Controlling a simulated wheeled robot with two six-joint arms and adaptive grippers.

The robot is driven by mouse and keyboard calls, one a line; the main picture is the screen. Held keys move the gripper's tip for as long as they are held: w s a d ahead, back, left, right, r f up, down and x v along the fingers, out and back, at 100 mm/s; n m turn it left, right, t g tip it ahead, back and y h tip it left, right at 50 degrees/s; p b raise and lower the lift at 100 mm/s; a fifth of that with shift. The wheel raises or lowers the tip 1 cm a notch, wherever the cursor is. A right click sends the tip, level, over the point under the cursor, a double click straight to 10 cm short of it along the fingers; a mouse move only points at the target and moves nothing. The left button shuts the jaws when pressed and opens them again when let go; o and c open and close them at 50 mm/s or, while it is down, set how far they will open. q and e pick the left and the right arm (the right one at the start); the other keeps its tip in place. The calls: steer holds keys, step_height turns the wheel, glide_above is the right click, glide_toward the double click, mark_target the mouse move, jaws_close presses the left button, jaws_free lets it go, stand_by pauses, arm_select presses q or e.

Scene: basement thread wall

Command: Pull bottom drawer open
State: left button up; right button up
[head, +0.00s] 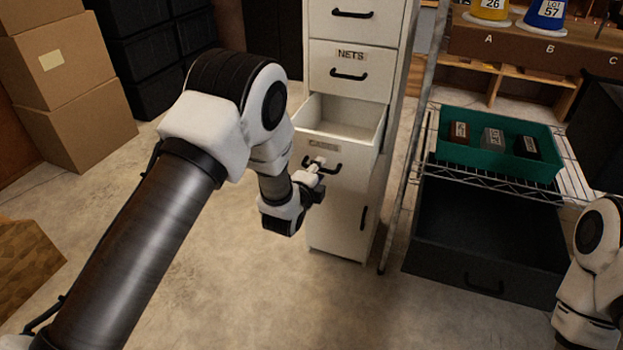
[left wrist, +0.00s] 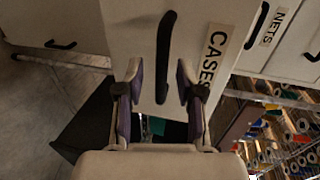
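The white cabinet's CASES drawer (head: 335,180) stands pulled out in the head view, its empty inside showing from above. It is the lowest labelled drawer I can see. Its black bar handle (head: 332,168) also shows in the left wrist view (left wrist: 166,45), near the CASES label (left wrist: 213,55). My left gripper (head: 317,168) is at this handle. In the left wrist view its two fingers (left wrist: 158,72) are spread, with the handle between them in the picture and a gap on each side. I cannot tell the depth between fingers and handle. My right gripper is not visible.
Above is the shut NETS drawer (head: 349,72). A vertical black handle (head: 362,218) is on the cabinet's lower part. A wire rack with a green tray (head: 495,145) and a dark bin (head: 485,250) stands at right. Cardboard boxes (head: 65,90) are at left.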

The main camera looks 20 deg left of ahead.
arm_select(q)
steer(key=v, duration=1)
steer(key=shift+s, duration=0.35)
steer(key=shift+r, duration=0.1)
steer(key=s+a+f+n+g, duration=0.15)
steer(key=s+f+g, duration=0.4)
steer(key=f, duration=0.75)
steer(key=s+a+f+n+g, duration=0.1)
steer(key=s+f+n+g, duration=0.4)
steer(key=s, duration=0.6)
steer(key=s+a+f+n+g, duration=0.2)
steer(key=s+f+n, duration=0.3)
steer(key=s+f, duration=0.45)
steer(key=s+r+n+g, duration=0.1)
steer(key=s+n+g, duration=0.2)
steer(key=s+n, duration=0.45)
step_height(320, 180, up, 18)
steer(key=p, duration=1.7)
steer(key=shift+s+d+y, duration=0.15)
steer(key=shift+d+y, duration=0.15)
